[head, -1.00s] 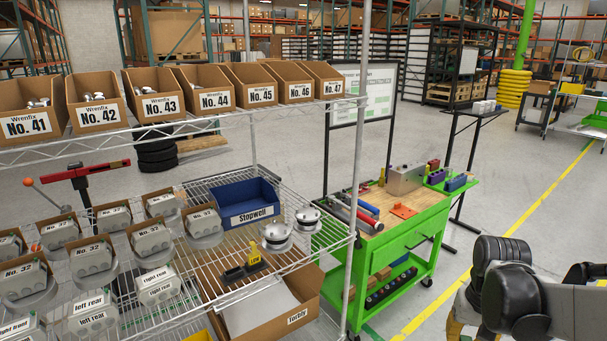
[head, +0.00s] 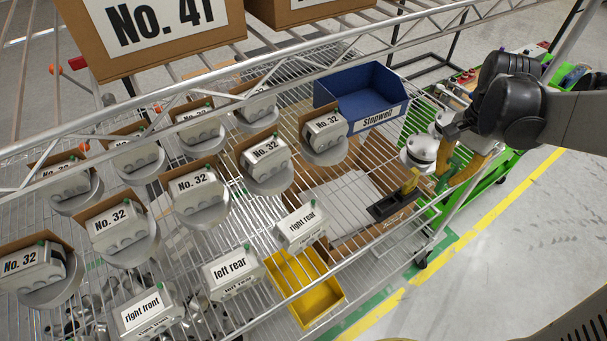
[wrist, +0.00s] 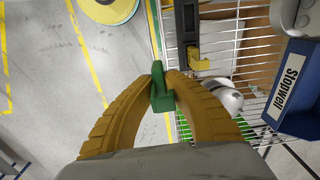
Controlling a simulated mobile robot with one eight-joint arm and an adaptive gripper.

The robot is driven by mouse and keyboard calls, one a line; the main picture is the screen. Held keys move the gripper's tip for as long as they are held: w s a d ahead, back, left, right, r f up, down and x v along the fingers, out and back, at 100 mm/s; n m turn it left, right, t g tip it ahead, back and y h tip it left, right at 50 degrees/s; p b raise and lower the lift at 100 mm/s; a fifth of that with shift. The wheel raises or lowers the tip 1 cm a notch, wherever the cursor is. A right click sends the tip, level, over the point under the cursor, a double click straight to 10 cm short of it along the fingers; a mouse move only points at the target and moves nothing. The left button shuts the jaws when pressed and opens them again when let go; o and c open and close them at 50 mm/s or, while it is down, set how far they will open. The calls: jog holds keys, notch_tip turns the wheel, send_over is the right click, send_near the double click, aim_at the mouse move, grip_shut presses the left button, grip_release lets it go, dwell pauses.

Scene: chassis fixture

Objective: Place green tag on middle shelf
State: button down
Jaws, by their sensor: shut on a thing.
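My gripper (wrist: 161,85) has its yellow-brown fingers shut on a small green tag (wrist: 160,95) in the wrist view. In the head view my gripper (head: 455,180) is at the right end of the middle shelf, beside a silver round part (head: 420,150). The middle shelf (head: 345,190) is a wire rack. It bears several silver "No. 32" blocks (head: 268,152) and blocks labelled left rear (head: 233,268), right rear (head: 300,226) and right front (head: 145,312). Small green pieces show on top of several blocks.
A black holder (head: 390,207) with a yellow tag (head: 410,182) stands near the shelf's front right; the holder also shows in the wrist view (wrist: 187,25). A blue Stopwell bin (head: 365,95) is at the back. Upper-shelf rail and cartons (head: 150,35) overhang the left. A yellow bin (head: 303,290) lies below.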

jog(key=shift+d+r, duration=0.15)
jog(key=shift+r, duration=0.15)
jog(key=shift+s+d, duration=0.1)
jog(key=shift+d, duration=0.05)
jog(key=shift+s+a+f, duration=0.1)
jog(key=shift+a+f, duration=0.1)
jog(key=shift+f, duration=0.1)
jog(key=a+f+b, duration=0.1)
jog(key=a+f, duration=0.1)
jog(key=a, duration=0.1)
jog(key=w+a+f, duration=0.1)
jog(key=a+f, duration=0.1)
jog(key=a, duration=0.2)
jog(key=w+a+f+b, duration=0.1)
jog(key=a+f, duration=0.1)
jog(key=a, duration=0.1)
jog(key=shift+a+f+b, duration=0.25)
jog(key=shift+a+b, duration=0.1)
jog(key=shift+w+f+b, duration=0.1)
jog(key=shift+f+b, duration=0.9)
jog(key=shift+f, duration=1.45)
jog(key=c, duration=1.9)
grip_release()
jog(key=o, duration=0.4)
jog(key=shift+c, duration=0.2)
